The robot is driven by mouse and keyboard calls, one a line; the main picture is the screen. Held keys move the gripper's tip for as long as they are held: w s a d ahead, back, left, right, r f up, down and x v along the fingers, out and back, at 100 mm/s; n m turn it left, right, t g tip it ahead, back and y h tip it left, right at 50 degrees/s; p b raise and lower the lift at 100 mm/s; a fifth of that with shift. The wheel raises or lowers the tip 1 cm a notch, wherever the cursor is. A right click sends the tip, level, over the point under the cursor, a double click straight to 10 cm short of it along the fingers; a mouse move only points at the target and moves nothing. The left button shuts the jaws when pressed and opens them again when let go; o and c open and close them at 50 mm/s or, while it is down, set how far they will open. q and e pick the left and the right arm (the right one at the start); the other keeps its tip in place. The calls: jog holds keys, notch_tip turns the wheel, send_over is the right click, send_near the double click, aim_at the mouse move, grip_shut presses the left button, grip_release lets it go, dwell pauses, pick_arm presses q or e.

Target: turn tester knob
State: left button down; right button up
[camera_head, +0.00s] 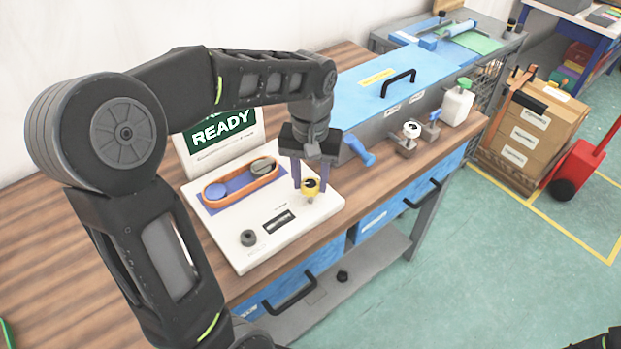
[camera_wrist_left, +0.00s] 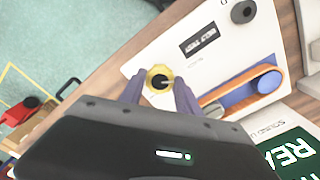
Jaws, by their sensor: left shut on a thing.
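In the left wrist view the knob (camera_wrist_left: 159,78) shows between the two fingertips (camera_wrist_left: 158,88), with a dark centre and a light mark. My right gripper is not clearly visible; only a dark piece shows at the bottom right corner.
A green READY sign (camera_head: 222,130) stands behind the tester. A blue-lidded box (camera_head: 350,95) lies to the right, with a white bottle (camera_head: 457,104) and small tools near it. Cardboard boxes (camera_head: 535,125) and a red hand truck (camera_head: 578,165) stand on the floor. The left bench top is clear.

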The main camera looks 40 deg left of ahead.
aim_at(311, 184)
dwell(0.4)
pick_arm(q)
jog(key=c, duration=0.9)
grip_release()
jog(key=shift+o, duration=0.2)
jog(key=shift+r, duration=0.15)
notch_tip(311, 184, up, 8)
jog(key=shift+f, duration=0.2)
